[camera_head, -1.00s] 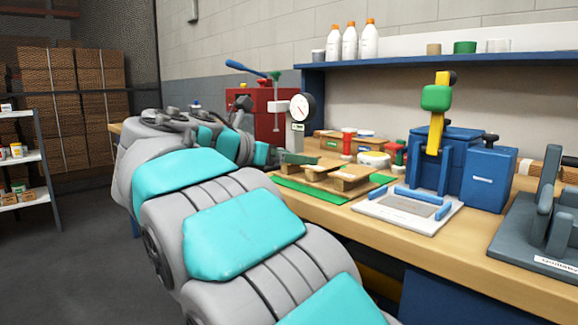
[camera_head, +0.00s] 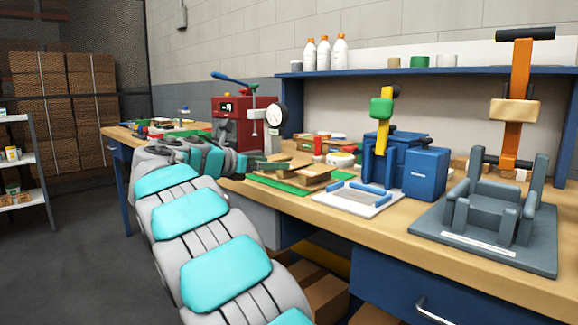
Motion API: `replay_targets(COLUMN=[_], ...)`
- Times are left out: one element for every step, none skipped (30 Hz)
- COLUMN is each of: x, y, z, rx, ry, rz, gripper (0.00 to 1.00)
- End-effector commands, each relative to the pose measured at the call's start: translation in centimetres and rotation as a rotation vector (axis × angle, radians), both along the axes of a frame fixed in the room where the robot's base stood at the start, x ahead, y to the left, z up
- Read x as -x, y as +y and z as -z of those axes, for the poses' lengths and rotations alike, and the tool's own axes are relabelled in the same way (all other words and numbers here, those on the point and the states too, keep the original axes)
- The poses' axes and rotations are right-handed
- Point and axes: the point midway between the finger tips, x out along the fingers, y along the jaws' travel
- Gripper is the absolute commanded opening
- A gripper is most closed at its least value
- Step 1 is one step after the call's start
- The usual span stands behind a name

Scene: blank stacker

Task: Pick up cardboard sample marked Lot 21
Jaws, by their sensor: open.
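Several brown cardboard pieces (camera_head: 314,174) lie on a green mat (camera_head: 262,180) on the workbench. They are small in the head view, and I cannot read any lot marking, so I cannot tell which is Lot 21. My arm reaches from the bottom of the view toward the mat's left end. My gripper (camera_head: 268,166) is a small dark shape at the arm's end, beside or over the left cardboard pieces. It is open. Its fingertips are hard to make out, and I see nothing held in it.
A red press with a round gauge (camera_head: 276,115) stands behind the mat. To the right are a white plate (camera_head: 352,199), a blue device (camera_head: 425,172) and a large grey fixture (camera_head: 495,208) with an orange lever. The bench's front edge (camera_head: 375,236) is mostly clear.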

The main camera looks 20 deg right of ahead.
Motion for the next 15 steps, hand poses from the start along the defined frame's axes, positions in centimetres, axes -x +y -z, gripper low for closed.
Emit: replay_targets(x=[-0.3, -0.4, -0.6, -0.8, -1.0, -1.2, -1.4, -1.4, -1.5, -1.6, -1.6, -1.7, -1.7, -1.8, -1.9], y=[-0.9, -1.4, -2.1, -2.5, -2.9, -3.4, -3.7, -4.0, -4.2, -4.4, -4.5, -4.7, -4.9, -5.1, -5.5], z=[0.3, 0.5, 0.6, 0.7, 0.8, 0.9, 0.9, 1.0, 1.0, 1.0, 1.0, 1.1, 1.2, 1.2, 1.4], rx=[-0.002, -0.003, -0.003, -0.001, -0.001, -0.002, -0.002, -0.002, -0.001, -0.001, -0.001, -0.002, -0.002, -0.002, -0.001], ry=[0.001, 0.002, 0.002, 0.002, 0.002, 0.001, 0.001, 0.001, 0.0, 0.0, 0.0, 0.001, 0.001, 0.001, 0.0], rz=[0.003, 0.004, 0.004, 0.003, 0.002, 0.001, 0.0, 0.0, 0.0, 0.0, 0.0, 0.0, 0.0, 0.0, 0.0], gripper=[0.9, 0.9, 0.9, 0.9, 0.9, 0.9, 0.9, 0.9, 0.9, 0.9, 0.9, 0.9, 0.9, 0.9, 0.9])
